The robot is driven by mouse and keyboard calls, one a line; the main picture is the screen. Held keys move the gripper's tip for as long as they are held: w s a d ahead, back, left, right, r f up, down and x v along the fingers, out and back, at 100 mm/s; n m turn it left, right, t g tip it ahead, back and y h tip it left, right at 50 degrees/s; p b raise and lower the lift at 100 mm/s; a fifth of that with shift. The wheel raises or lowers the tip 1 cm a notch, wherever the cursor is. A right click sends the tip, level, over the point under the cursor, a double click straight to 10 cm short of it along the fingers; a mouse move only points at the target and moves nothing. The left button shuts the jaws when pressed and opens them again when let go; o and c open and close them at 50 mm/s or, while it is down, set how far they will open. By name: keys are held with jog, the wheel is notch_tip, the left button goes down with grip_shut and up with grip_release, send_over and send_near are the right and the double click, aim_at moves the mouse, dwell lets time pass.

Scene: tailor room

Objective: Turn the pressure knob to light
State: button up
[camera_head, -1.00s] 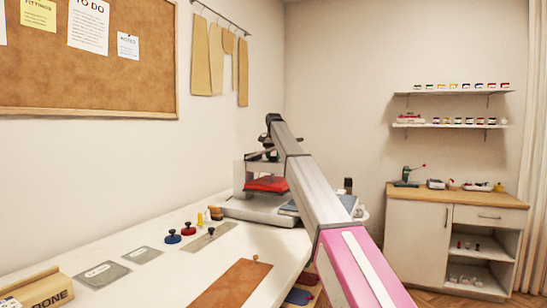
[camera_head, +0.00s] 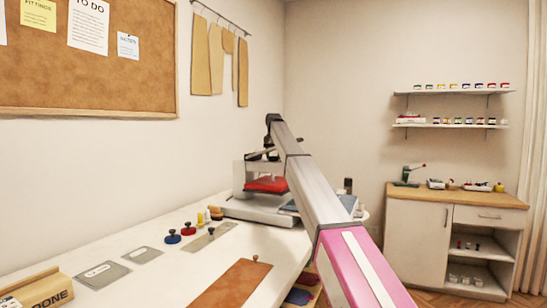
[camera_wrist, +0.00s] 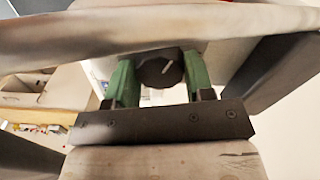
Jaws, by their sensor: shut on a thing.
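In the head view the heat press (camera_head: 247,205), with a red pad, stands at the far end of the white table. My arm crosses in front of it there, and the knob and fingertips cannot be made out.
The white table (camera_head: 150,285) holds a brown strip (camera_head: 232,284), grey plates, a red-handled piece (camera_head: 188,229) and a blue-handled piece (camera_head: 173,237). A wooden box (camera_head: 38,290) is at the near left. A cabinet (camera_head: 418,235) stands at the right, with open floor before it.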

jog(key=o, duration=0.9)
jog(key=shift+r, duration=0.1)
notch_tip(320, 180, up, 11)
jog(key=shift+f, duration=0.2)
